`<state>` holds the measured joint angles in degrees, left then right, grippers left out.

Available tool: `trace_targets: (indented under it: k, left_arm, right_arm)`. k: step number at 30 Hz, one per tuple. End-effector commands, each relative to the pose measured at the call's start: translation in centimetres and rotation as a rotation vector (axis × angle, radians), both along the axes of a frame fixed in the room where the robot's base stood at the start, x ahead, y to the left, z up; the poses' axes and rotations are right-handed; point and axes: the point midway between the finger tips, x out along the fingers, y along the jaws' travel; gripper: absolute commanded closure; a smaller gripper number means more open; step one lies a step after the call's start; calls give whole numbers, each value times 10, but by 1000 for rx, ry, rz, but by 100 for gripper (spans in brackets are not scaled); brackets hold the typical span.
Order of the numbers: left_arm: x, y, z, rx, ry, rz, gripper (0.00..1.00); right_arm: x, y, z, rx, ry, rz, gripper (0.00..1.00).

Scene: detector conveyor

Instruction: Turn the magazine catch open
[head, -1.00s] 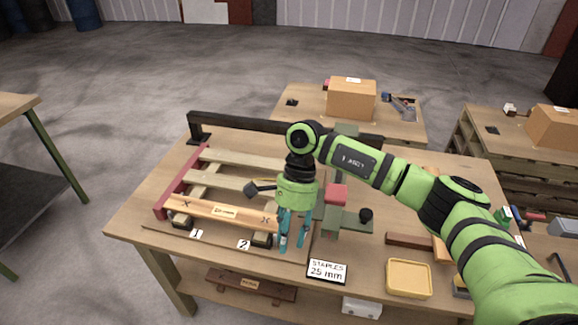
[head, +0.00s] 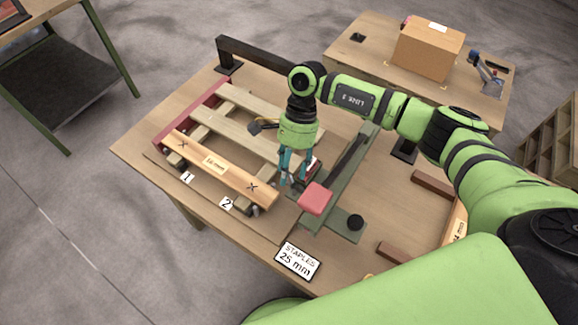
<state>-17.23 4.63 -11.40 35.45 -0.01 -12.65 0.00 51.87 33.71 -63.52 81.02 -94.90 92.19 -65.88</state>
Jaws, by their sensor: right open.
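I cannot tell for sure which part is the magazine catch. My right gripper (head: 292,180) points down, its teal fingers apart, just left of and behind the red block. Small grey and red parts by the fingertips are partly hidden by the fingers, and I cannot tell whether they touch. My left gripper is out of view.
A slatted wooden pallet frame (head: 215,165) lies left of the gripper on the workbench (head: 140,150). A "STAPLES 25 mm" sign (head: 297,261) lies at the front edge. A black bar (head: 265,52) stands behind. Brown wooden blocks (head: 432,183) lie to the right.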

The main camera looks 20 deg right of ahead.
Motion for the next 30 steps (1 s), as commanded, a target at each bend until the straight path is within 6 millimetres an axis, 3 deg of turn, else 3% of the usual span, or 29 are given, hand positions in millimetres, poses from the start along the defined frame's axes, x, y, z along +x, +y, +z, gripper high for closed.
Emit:
trace_targets:
  k: [12, 13, 16, 17, 24, 30]
  left_arm:
    - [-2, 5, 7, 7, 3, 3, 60]
    - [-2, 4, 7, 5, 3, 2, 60]
    - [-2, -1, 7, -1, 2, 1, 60]
    - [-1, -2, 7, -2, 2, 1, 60]
    - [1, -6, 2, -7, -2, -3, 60]
    - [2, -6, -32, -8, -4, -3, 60]
  right_arm:
    - [-5, 4, -13, -1, -1, 0, 51]
    - [-5, 4, -13, -1, -1, 0, 55]
    - [-5, 4, -13, -1, -1, 0, 95]
    - [-5, 4, -13, 1, -1, 1, 100]
    - [-5, 7, -14, 6, -1, 11, 100]
    - [-4, 10, -20, 10, -5, 100, 100]
